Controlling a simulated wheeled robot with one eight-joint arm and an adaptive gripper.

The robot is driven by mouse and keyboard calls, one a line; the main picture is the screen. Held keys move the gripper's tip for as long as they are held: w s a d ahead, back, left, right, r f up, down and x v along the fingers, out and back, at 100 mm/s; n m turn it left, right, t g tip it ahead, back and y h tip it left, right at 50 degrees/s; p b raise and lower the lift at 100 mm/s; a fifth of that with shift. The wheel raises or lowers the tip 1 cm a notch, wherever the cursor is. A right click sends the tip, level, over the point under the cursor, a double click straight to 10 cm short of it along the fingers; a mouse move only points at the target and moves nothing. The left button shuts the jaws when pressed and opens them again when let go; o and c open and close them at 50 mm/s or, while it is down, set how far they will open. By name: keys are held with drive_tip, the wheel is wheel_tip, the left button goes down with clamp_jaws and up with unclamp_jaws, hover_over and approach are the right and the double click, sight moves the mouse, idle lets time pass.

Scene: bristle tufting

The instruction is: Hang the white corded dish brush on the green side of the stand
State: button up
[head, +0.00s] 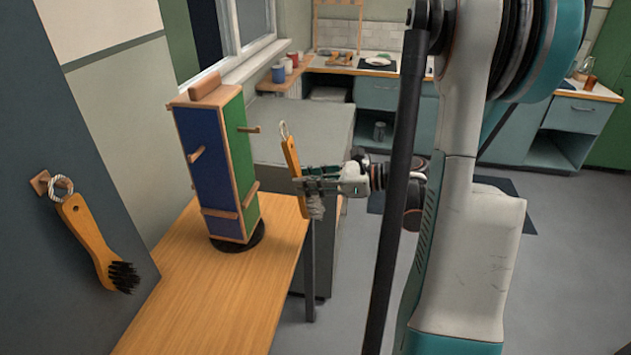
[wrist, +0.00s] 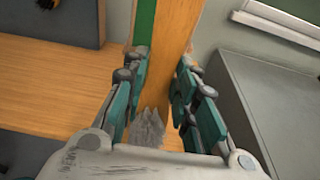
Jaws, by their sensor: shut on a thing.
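The stand (head: 208,213) is upright on the wooden table, with a blue side (head: 203,150) and a green side (head: 239,145). A wooden peg (head: 249,130) sticks out high on the green side. My gripper (head: 300,181) is shut on the white dish brush (head: 292,160), right of the stand and apart from it. The brush is nearly upright: its cord loop (head: 284,130) is on top and its pale bristles (head: 316,207) are below the fingers. In the wrist view, the brush handle (wrist: 178,35) runs between my fingers (wrist: 163,75), with the grey-white bristles (wrist: 147,128) nearer the camera.
A black-bristled brush (head: 88,240) hangs by its cord from a peg on the dark panel (head: 45,120) at left. The wooden table (head: 215,300) is clear in front of the stand. A grey cabinet (head: 320,135) stands behind. Kitchen counters line the back.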

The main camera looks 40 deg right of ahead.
drive_tip(key=x, duration=0.7)
drive_tip(key=shift+w+b, duration=0.15)
drive_tip(key=shift+b, duration=0.15)
idle(0.3)
drive_tip(key=shift+a+r, duration=0.1)
drive_tip(key=shift+a, duration=0.05)
idle(0.5)
drive_tip(key=o, duration=1.2)
drive_tip(key=shift+v, duration=3.5)
